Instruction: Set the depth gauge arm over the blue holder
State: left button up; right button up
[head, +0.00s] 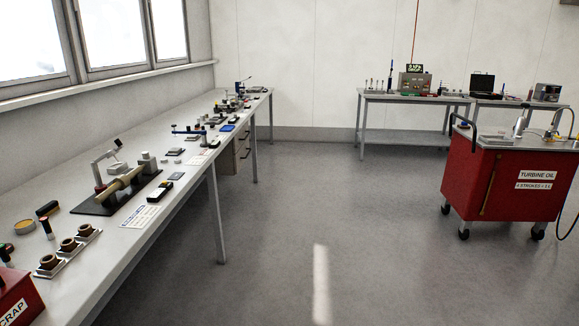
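On the long bench at the left, a small stand with a blue horizontal bar (187,131) stands about midway along; it may be the depth gauge arm, but it is too small to be sure. A flat blue piece (228,128) lies to its right, near the bench's front edge; I cannot tell whether it is the blue holder. A grey jointed arm on a post (101,170) stands closer, beside a dark mat with a tan shaft. Neither of my grippers is in view.
The long bench (110,262) runs along the windowed wall, with several small tools on it. A red scrap bin (18,298) is at its near end. A red turbine oil cart (505,185) stands right. A back table (415,97) holds instruments. The middle floor is clear.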

aim_at(188, 131)
jog(key=i+u, duration=0.2)
jog(key=i, duration=0.85)
jog(key=i+l+u, duration=0.2)
jog(key=i, duration=0.85)
